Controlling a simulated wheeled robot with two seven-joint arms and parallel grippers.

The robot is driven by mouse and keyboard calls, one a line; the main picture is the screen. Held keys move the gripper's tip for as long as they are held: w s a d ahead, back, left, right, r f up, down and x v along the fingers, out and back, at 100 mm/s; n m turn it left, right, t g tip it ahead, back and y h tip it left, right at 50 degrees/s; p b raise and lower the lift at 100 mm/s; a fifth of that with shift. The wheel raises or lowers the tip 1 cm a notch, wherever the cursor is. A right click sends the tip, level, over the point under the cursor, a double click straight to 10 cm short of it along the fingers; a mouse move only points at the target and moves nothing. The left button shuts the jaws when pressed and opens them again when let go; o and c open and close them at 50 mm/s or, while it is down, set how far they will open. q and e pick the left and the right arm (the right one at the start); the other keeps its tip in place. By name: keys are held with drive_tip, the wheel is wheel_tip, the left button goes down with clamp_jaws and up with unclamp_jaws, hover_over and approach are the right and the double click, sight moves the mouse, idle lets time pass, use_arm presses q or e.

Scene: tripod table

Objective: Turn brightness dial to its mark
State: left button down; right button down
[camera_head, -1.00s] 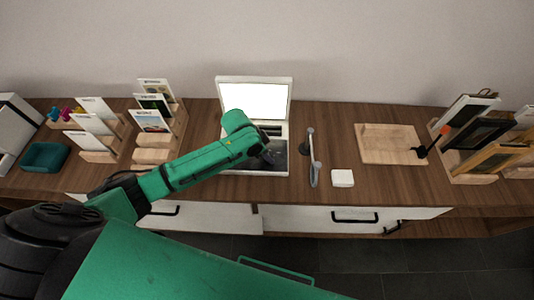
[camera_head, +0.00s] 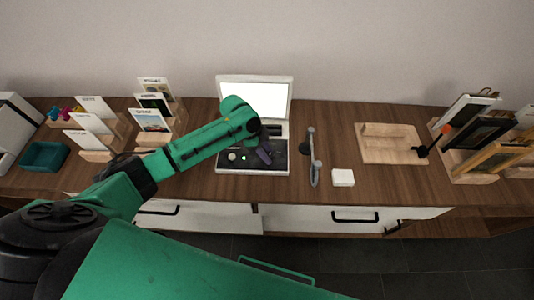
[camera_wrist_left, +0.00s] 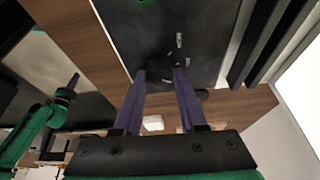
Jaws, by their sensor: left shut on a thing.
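A device with a white lit screen (camera_head: 254,97) and a dark control panel (camera_head: 270,166) stands on the wooden counter. My left gripper (camera_head: 264,153) is down at the right part of the panel. In the left wrist view, its purple fingers (camera_wrist_left: 160,74) are shut on a dark round dial (camera_wrist_left: 158,66). Small pale marks (camera_wrist_left: 179,41) lie on the panel beside it. The fingers partly hide the dial, and its pointer is not readable. A pale knob (camera_head: 232,156) sits further left on the panel. My right gripper (camera_wrist_left: 71,86) shows in the left wrist view; its jaw opening is unclear.
A grey handle-like stand (camera_head: 313,160) and a white block (camera_head: 343,177) are right of the device. A wooden board (camera_head: 390,140) and a frame rack lie further right. Card holders (camera_head: 150,145) and a teal tray (camera_head: 45,156) are on the left.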

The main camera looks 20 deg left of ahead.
use_arm(q)
drive_tip(key=shift+w+m+g+b, duration=0.15)
drive_tip(key=shift+m+g+b, duration=0.6)
drive_tip(key=shift+m, duration=0.95)
drive_tip(key=shift+c, duration=2.4)
unclamp_jaws()
drive_tip(key=s+b+v, duration=0.1)
drive_tip(key=b+v, duration=0.1)
drive_tip(key=v, duration=1.2)
drive_tip(key=shift+w+r, duration=0.35)
drive_tip(key=shift+w, duration=0.15)
